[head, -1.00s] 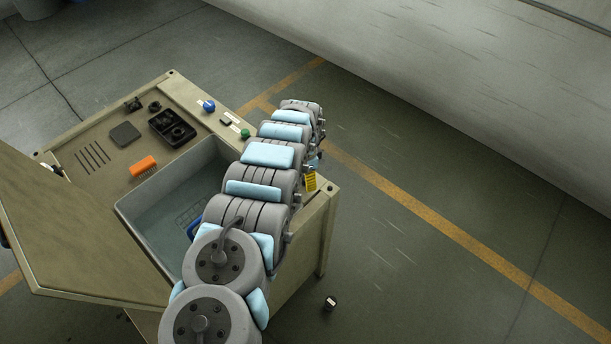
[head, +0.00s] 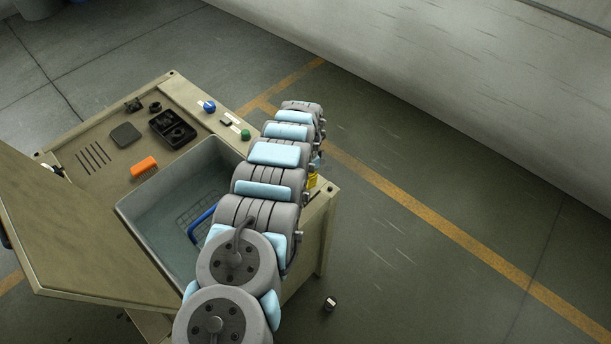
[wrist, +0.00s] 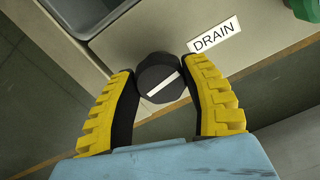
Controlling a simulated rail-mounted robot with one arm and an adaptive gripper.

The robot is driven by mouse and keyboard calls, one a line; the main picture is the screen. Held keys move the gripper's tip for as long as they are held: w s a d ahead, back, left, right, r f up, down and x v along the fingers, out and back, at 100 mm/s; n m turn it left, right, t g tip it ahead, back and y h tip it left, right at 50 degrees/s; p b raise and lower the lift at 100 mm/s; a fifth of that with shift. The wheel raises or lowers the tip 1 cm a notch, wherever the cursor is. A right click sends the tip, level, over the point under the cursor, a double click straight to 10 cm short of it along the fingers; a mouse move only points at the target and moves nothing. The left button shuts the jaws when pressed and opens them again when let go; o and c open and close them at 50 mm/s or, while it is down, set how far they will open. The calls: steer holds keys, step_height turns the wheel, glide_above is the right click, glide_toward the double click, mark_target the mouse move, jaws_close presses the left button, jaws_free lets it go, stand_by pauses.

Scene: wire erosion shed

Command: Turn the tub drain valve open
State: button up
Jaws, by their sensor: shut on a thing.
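The drain valve is a black round knob (wrist: 152,70) with a white line across its face, in the wrist view. The line slants up to the right, roughly parallel to the lettering of the white DRAIN label (wrist: 215,34) beside it. My gripper (wrist: 163,76) has its yellow ribbed fingers with dark inner pads on either side of the knob and is shut on it. In the head view my arm hides the knob; only a bit of yellow finger (head: 313,180) shows at the bench's right edge.
A green knob (head: 246,134) and a blue knob (head: 209,106) sit on the bench's far strip. An orange brush (head: 143,166) lies beside the tub. The floor at right is mostly clear.

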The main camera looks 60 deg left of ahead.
steer(key=n, duration=0.4)
steer(key=shift+w+d+f, duration=0.1)
steer(key=shift+f, duration=0.05)
steer(key=n+b, duration=0.1)
steer(key=n, duration=0.3)
steer(key=shift+b, duration=0.4)
steer(key=n+b, duration=0.3)
steer(key=n, duration=0.2)
steer(key=shift+n+b, duration=1.05)
steer(key=shift+n, duration=0.55)
steer(key=o, duration=1.2)
steer(key=shift+r, duration=0.25)
